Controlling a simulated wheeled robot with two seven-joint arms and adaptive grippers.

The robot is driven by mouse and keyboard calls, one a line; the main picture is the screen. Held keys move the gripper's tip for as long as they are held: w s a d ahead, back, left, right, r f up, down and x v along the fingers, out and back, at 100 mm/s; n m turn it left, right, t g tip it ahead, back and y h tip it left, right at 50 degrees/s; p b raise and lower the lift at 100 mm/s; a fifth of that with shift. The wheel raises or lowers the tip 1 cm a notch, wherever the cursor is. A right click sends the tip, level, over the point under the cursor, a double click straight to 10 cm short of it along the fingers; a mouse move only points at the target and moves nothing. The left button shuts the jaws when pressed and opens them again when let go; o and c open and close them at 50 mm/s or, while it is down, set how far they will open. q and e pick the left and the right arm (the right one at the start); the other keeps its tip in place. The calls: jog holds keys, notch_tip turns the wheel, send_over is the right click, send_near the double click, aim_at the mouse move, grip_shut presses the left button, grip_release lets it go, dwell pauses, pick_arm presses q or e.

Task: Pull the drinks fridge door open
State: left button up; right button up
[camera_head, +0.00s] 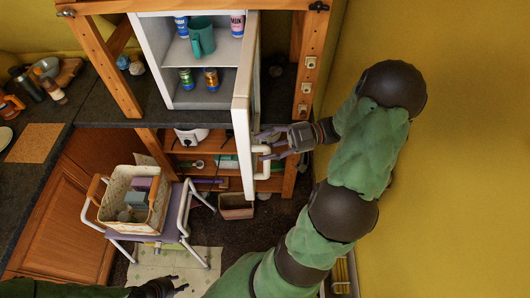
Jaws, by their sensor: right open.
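The white drinks fridge (154,60) stands on the dark counter, with cans and a teal mug on its shelves. Its door (242,125) stands wide open, swung out from the right side and seen nearly edge-on. A pale handle (263,166) sits on the door's outer face, to the right. My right gripper (262,141) is open at the upper end of the handle, with its fingers pointing left toward the door. Whether it touches the handle is unclear. My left gripper (180,284) is low at the bottom edge, partly cut off, far from the fridge; its jaw state is unclear.
A white-framed stool (185,222) carrying a basket (112,207) stands left of the door. A small box (236,207) lies on the floor below the door. A wooden post (309,75) and yellow wall (450,130) bound the right side.

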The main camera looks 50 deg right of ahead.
jog(key=r, duration=0.4)
jog(key=shift+s+a, duration=0.2)
jog(key=shift+w+d+r, duration=0.1)
jog(key=shift+d+r, duration=0.05)
jog(key=shift+r, duration=0.15)
jog(key=w+d+p+v, duration=0.1)
jog(key=w+p+v, duration=0.1)
jog(key=v, duration=1)
jog(key=shift+w+d+p, duration=0.2)
jog(key=shift+w+p, duration=0.05)
jog(key=shift+p, duration=0.2)
dwell(0.4)
